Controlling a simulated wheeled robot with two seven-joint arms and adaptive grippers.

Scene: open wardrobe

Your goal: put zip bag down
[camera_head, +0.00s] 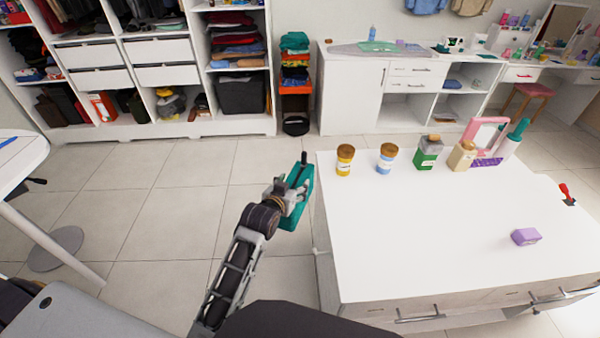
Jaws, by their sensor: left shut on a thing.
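A teal zip bag (298,194) is in my left gripper (300,178), left of the white table's left edge and over the tiled floor. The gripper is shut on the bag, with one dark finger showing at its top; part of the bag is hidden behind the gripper. The white table (430,230) has a wide bare top close to the right of the bag. I cannot tell how high the bag is compared with the table top. My right gripper is not in view.
Along the table's back edge stand a yellow jar (344,162), a blue jar (386,160), a green bottle (428,152), a beige bottle (462,156) and a pink-framed mirror (486,134). A purple box (526,237) lies at the right. The table's middle and front left are clear.

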